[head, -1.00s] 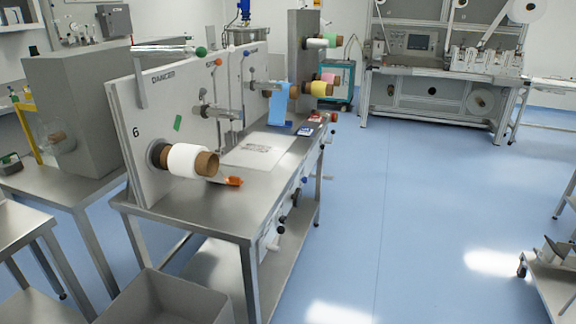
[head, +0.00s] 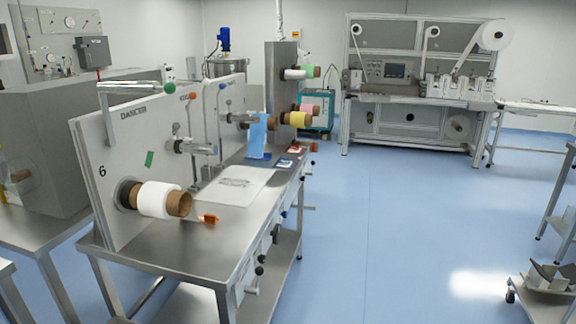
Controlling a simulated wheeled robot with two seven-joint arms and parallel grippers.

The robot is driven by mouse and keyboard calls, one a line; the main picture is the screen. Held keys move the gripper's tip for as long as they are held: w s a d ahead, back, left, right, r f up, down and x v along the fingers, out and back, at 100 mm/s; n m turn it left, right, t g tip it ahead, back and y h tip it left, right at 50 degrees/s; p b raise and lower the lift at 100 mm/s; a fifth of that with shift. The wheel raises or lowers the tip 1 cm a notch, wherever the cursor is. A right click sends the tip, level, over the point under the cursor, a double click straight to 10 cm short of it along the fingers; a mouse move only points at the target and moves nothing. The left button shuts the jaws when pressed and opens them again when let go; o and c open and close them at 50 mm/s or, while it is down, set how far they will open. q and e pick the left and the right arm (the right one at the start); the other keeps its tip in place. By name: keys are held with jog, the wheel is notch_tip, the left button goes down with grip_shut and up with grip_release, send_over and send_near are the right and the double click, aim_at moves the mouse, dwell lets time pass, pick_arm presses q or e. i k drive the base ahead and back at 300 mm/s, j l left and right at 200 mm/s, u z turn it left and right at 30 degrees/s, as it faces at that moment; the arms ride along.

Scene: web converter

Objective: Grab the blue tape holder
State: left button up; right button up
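A small blue item (head: 285,163), possibly the blue tape holder, lies on the steel bench (head: 180,260) near its far end. It is too small to make out its shape fully. A light-blue strip (head: 258,135) hangs from a roller just left of it, down towards the bench top. An orange tape holder (head: 209,218) lies on the near part of the bench, beside a white roll (head: 158,199) on a brown core. Neither of my grippers is in view.
Upright panels with rollers (head: 130,150) line the bench's left side. Small red items (head: 295,149) lie behind the blue item. A large machine (head: 420,90) stands at the back. A low cart (head: 545,290) is at lower right. The blue floor (head: 400,230) right of the bench is clear.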

aim_at(283, 163)
jog(key=i+l+u, duration=0.2)
jog(key=i+l, duration=0.4)
jog(key=i, duration=0.3)
jog(key=i+l+u, duration=0.2)
jog(key=i+l, duration=0.5)
jog(key=i, duration=0.15)
jog(key=i+l+u, duration=0.2)
jog(key=i+l, duration=0.6)
jog(key=i+l+u, duration=0.2)
jog(key=i+l, duration=0.55)
jog(key=l, duration=0.25)
